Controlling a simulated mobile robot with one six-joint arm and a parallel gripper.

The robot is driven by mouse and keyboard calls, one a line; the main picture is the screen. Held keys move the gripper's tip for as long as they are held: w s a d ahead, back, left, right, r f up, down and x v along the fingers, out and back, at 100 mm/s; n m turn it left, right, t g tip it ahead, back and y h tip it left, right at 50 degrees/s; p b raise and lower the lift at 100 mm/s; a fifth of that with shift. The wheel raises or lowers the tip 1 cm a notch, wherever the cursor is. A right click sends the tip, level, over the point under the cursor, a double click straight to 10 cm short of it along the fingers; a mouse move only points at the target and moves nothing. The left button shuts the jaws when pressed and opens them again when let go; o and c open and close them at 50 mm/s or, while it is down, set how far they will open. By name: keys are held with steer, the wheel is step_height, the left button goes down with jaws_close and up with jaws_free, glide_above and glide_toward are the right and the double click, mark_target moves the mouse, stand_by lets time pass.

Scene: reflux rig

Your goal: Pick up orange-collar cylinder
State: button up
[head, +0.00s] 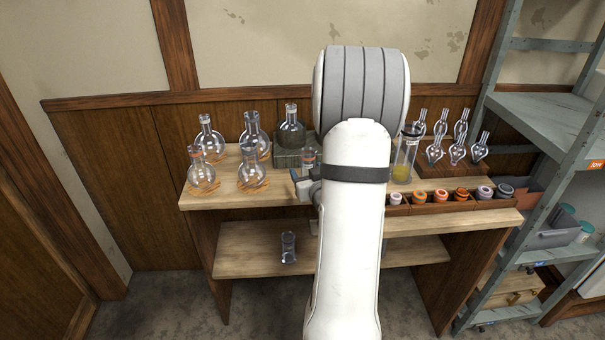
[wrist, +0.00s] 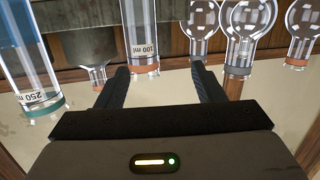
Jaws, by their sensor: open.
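The orange-collar cylinder (wrist: 139,35) is clear glass marked "100 ml". In the wrist view, which looks upside down, its orange collar shows just past my fingertips, nearer the left finger. My gripper (wrist: 160,70) is open, with nothing clamped between its fingers. I cannot tell whether the cylinder is between the fingertips or just beyond them. In the head view, my gripper (head: 302,186) is at the bench's middle, largely hidden by my arm. A small glass cylinder (head: 309,157) shows just behind it, its lower part hidden.
A teal-collared 250 ml cylinder (wrist: 28,70) holding blue stands left in the wrist view. Round flasks (head: 252,172) stand on the bench (head: 225,200) at left. Small bulbs (head: 457,152) and a row of coloured collars (head: 440,195) are at right. A glass (head: 288,247) is on the lower shelf.

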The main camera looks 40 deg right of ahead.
mark_target(308, 159)
steer(key=shift+m+t+h, duration=0.3)
steer(key=shift+t, duration=0.5)
steer(key=w+d, duration=0.1)
steer(key=w, duration=0.1)
steer(key=w+d, duration=0.2)
steer(key=w+d+p, duration=0.1)
steer(key=w, duration=0.1)
steer(key=shift+d+f, duration=0.3)
steer(key=shift+f, duration=0.05)
steer(key=shift+c, duration=0.2)
jaws_close()
